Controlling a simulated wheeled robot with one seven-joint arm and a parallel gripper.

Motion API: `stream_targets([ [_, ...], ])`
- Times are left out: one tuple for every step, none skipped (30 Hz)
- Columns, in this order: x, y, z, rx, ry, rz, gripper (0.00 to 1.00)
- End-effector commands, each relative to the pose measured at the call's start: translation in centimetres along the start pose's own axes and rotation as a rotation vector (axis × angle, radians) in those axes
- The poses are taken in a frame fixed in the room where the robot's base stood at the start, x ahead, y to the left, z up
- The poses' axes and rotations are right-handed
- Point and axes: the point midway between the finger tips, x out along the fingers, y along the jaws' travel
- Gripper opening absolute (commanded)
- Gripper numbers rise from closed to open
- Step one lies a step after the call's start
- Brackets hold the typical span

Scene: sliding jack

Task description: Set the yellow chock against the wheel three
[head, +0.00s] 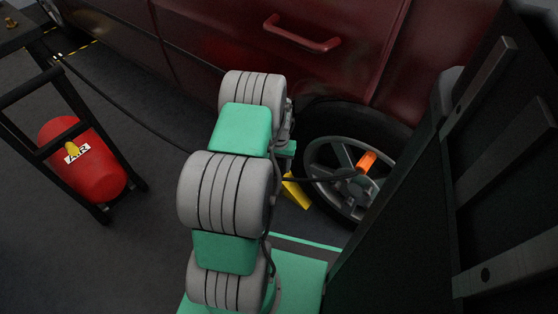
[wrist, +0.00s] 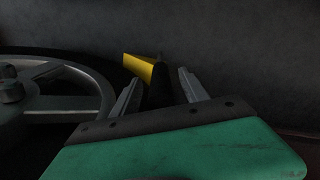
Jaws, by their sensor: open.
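The yellow chock (head: 296,191) is on the floor just left of the car's wheel (head: 352,172) in the head view, partly hidden behind my arm. In the wrist view the chock (wrist: 140,68) shows a yellow face and a dark side, beside the dark tyre. I cannot tell whether it touches the tyre. My gripper (wrist: 159,75) is open, its two grey fingers pointing toward the chock. The dark part of the chock appears between the fingers, with the yellow face beyond the left fingertip. In the head view my arm hides most of the gripper.
An orange tool end (head: 366,161) with a black hose sits at the wheel hub. The dark red car body (head: 300,70) is above. A red air tank (head: 85,165) in a black frame stands at left.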

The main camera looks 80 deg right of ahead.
Motion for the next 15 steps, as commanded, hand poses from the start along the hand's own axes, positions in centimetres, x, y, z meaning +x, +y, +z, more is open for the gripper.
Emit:
stream_targets([
  [0.87,0.0,0.05,0.0,-0.001,0.0,0.52],
  [1.08,-0.01,0.04,0.0,-0.001,0.0,0.52],
  [1.28,-0.01,0.03,0.0,-0.001,0.0,0.52],
  [1.39,-0.01,0.02,0.0,-0.001,0.0,0.52],
  [1.45,-0.01,0.01,0.0,0.0,0.0,0.52],
  [1.48,-0.01,0.01,0.0,0.0,0.0,0.52],
  [1.48,-0.01,0.01,0.0,0.0,0.0,0.52],
  [1.46,0.0,0.01,0.0,0.0,0.0,0.52],
  [1.44,0.0,0.01,0.0,0.0,0.0,0.52],
  [1.43,0.0,0.01,0.0,0.0,0.0,0.52],
  [1.42,0.0,0.01,0.0,0.0,0.0,0.52],
  [1.42,0.0,0.01,0.0,0.0,0.0,0.52],
  [1.42,0.0,0.01,0.0,0.0,0.0,0.51],
  [1.42,0.0,0.01,0.0,0.0,0.0,0.49],
  [1.41,0.01,0.01,0.0,0.0,0.0,0.46],
])
